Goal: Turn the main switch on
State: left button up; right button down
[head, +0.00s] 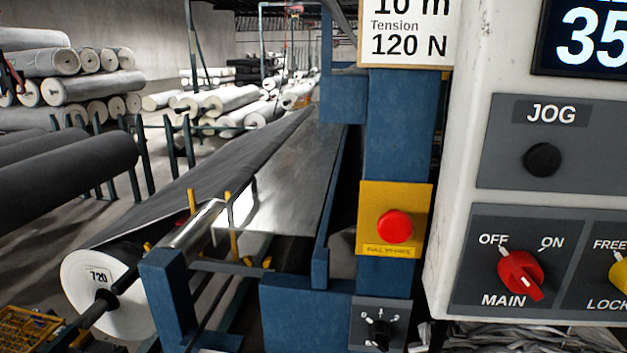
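The main switch (520,274) is a red rotary knob on a dark grey plate at the lower right of the head view. "OFF" is printed at its upper left, "ON" at its upper right and "MAIN" below. Its handle lies slanted, from upper left to lower right. Nothing touches the knob. Neither of my grippers is in view.
The white cabinet (459,165) also carries a black JOG button (542,160) and a yellow knob (619,272) cut by the right edge. Left of it are a red stop button (395,226) and a black dial (380,329). A large roll (108,292) stands lower left.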

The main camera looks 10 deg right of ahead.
aim_at(519, 269)
jog(key=k+l+z, duration=0.1)
jog(key=z, duration=1.5)
